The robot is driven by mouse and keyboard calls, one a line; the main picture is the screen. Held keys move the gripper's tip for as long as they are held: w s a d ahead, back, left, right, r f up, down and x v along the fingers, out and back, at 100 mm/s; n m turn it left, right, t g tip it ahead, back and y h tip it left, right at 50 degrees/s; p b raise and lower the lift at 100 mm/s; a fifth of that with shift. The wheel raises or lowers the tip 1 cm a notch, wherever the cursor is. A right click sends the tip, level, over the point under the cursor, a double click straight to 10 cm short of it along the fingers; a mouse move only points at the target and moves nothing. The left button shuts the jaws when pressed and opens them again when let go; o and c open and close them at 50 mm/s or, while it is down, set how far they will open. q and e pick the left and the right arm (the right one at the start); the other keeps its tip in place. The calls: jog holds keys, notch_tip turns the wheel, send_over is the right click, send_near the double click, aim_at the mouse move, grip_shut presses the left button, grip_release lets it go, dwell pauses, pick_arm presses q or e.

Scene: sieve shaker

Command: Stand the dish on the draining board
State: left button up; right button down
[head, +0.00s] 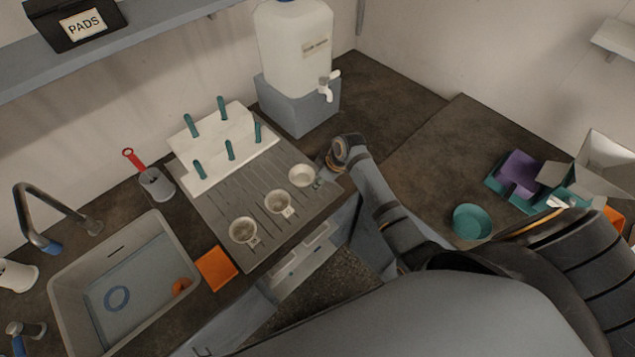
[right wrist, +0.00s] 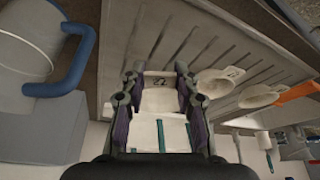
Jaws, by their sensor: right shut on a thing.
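Three small pale dishes with tabs are in a row over the grey ribbed draining board (head: 222,212) in the head view. The far-right dish (head: 302,174) is at my right gripper (head: 318,183), near the board's right edge. The other two, the middle dish (head: 277,202) and the near dish (head: 243,230), stand apart from the gripper. In the right wrist view my right gripper (right wrist: 160,82) is shut on the far-right dish (right wrist: 160,98), with its marked tab between the fingers. I cannot tell whether this dish touches the board. My left gripper is not in view.
A white rack (head: 222,147) with teal pegs stands at the board's back. A water container (head: 292,50) is behind. A sink (head: 65,275), an orange sponge (head: 215,268) and a pot with a red-handled brush (head: 156,184) are left. A teal bowl (head: 471,221) is right.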

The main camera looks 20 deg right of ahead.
aim_at(318, 191)
jog(key=shift+w+f, duration=0.25)
jog(key=shift+f, duration=0.05)
jog(key=shift+w+d+f, duration=0.1)
jog(key=shift+w+f, duration=0.05)
jog(key=shift+f, duration=0.05)
notch_tip(318, 191, down, 2)
jog(key=shift+w+f, duration=0.1)
jog(key=shift+f, duration=0.7)
jog(key=c, duration=1)
grip_release()
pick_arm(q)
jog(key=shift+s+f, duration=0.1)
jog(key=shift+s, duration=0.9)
